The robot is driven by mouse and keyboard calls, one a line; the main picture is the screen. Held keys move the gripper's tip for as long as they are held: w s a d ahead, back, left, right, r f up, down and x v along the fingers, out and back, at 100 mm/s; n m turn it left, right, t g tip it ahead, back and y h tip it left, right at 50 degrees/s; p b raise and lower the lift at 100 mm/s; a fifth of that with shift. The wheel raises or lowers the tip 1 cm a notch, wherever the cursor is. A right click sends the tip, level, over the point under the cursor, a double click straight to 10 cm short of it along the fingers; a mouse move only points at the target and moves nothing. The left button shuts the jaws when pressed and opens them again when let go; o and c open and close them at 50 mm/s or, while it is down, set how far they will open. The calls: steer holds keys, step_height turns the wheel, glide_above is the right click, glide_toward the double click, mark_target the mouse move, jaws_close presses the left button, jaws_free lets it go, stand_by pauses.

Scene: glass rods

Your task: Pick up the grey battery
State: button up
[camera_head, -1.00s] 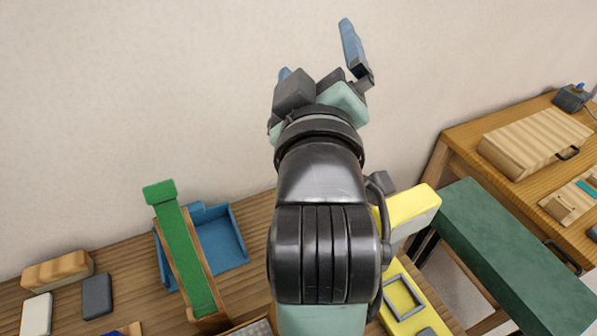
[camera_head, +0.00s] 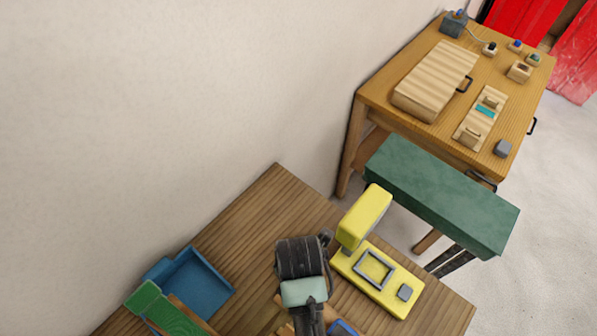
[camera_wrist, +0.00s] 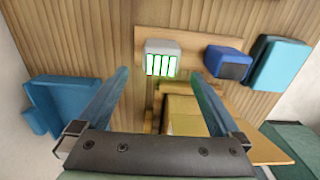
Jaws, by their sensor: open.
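A light grey block with lit green bars, which looks like the grey battery (camera_wrist: 161,58), sits on a wooden board in the wrist view. My gripper (camera_wrist: 160,76) is open and empty, its two blue fingers apart. In the picture the battery lies between and just beyond the fingertips, apart from both. In the head view my arm points down over the table; I cannot make out the gripper or this battery there.
A dark blue block (camera_wrist: 228,63) and a teal-blue block (camera_wrist: 281,65) are right of the battery. A blue tray (camera_head: 190,283) is at left, a yellow machine (camera_head: 405,268) right of my arm. A green-topped stand (camera_head: 440,198) and second table (camera_head: 500,90) are beyond.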

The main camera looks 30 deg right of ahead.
step_height(320, 180, down, 4)
steer(key=shift+r, duration=0.1)
steer(key=shift+d+f+p, duration=0.1)
steer(key=shift+f+p, duration=0.6)
steer(key=shift+f, duration=1.85)
jaws_close()
